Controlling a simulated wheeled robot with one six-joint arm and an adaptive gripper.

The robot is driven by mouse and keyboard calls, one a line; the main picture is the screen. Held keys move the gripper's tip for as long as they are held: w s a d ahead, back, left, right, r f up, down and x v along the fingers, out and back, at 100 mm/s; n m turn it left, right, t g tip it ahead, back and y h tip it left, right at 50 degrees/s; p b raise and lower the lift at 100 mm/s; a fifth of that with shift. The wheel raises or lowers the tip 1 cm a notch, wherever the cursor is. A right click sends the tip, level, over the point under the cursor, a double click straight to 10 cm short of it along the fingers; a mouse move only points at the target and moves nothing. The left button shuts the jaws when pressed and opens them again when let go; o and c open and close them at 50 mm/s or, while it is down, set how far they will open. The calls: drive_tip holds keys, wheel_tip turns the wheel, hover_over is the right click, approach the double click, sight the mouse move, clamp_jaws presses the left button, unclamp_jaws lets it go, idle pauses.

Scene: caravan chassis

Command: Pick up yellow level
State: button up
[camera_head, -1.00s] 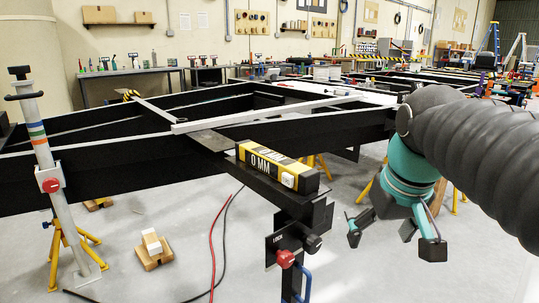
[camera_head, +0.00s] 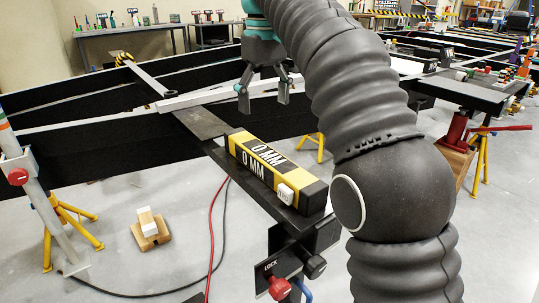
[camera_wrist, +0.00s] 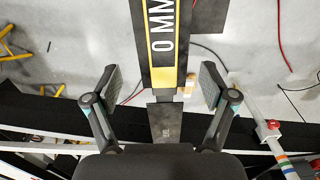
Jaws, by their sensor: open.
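The yellow level (camera_head: 268,163) is a yellow and black bar marked "0 MM". It lies on a narrow dark plate (camera_head: 205,125) that sticks out from the black chassis beam. My gripper (camera_head: 264,98) is open and empty, above and behind the level's far end in the head view. In the wrist view the level (camera_wrist: 162,45) runs down from the top edge, and its near end lies between and beyond the open fingers of my gripper (camera_wrist: 162,88). The level's upper end is cut off in that view.
Black chassis beams (camera_head: 90,150) run behind the level. A clamp with a red knob (camera_head: 279,287) hangs below the plate's near end. A post with a red knob (camera_head: 18,177) stands at left. A wooden block (camera_head: 151,237) and cables (camera_head: 212,235) lie on the floor.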

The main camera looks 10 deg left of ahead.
sight(262, 150)
drive_tip(key=f+b, duration=0.1)
drive_tip(key=f, duration=0.1)
drive_tip(key=f+b, duration=0.1)
drive_tip(key=f, duration=0.2)
drive_tip(key=f+b, duration=0.1)
drive_tip(key=f, duration=0.1)
drive_tip(key=shift+s+a+f, duration=0.15)
drive_tip(key=shift+a, duration=0.1)
drive_tip(key=shift+w+a+f+b, duration=0.1)
drive_tip(key=shift+f+b, duration=0.4)
drive_tip(key=shift+f, duration=1.1)
drive_tip(key=shift+w+f+b, duration=0.1)
drive_tip(key=shift+f+b, duration=0.4)
drive_tip(key=shift+f, duration=1.1)
clamp_jaws()
